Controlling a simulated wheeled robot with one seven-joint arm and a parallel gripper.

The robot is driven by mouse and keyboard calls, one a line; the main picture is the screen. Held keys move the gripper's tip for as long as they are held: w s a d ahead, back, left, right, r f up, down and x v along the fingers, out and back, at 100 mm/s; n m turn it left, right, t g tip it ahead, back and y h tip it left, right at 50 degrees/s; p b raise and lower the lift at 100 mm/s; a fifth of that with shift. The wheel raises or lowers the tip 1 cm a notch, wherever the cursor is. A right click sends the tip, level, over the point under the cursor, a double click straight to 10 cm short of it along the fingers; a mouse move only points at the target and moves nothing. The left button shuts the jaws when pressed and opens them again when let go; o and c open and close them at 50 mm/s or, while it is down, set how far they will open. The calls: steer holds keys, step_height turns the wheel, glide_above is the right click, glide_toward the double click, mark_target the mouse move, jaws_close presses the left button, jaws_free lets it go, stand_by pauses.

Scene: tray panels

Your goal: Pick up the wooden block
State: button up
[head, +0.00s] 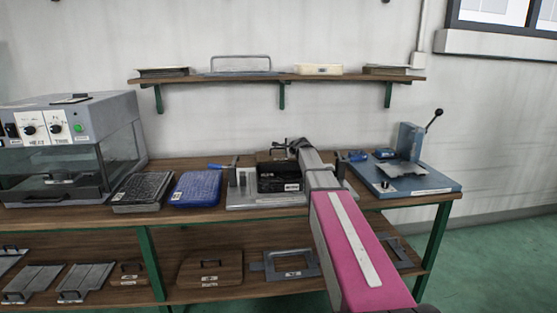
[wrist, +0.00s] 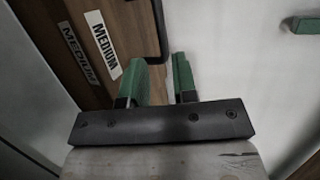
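In the wrist view a brown wooden piece (wrist: 122,25) with white labels reading "MEDIUM" fills the upper left. A dark, bent handle-like bar lies along its right side. I cannot tell for certain whether this is the wooden block, or which thing in the head view matches it. The left finger overlaps the wood's edge; the right is over a pale surface. In the head view my arm reaches over the bench's middle and its end is hard to make out.
A black labelled box (head: 278,184) sits on the bench by my arm. Blue (head: 196,189) and dark (head: 141,192) trays lie left of it, beside a grey heater machine (head: 112,115). A blue lever press (head: 408,181) stands right. Wooden boards (head: 210,269) rest on the lower shelf.

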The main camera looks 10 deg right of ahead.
mark_target(279, 154)
steer(key=x, duration=0.9)
steer(key=shift+s, duration=0.1)
steer(key=shift+c, duration=0.2)
jaws_close()
stand_by(1.1)
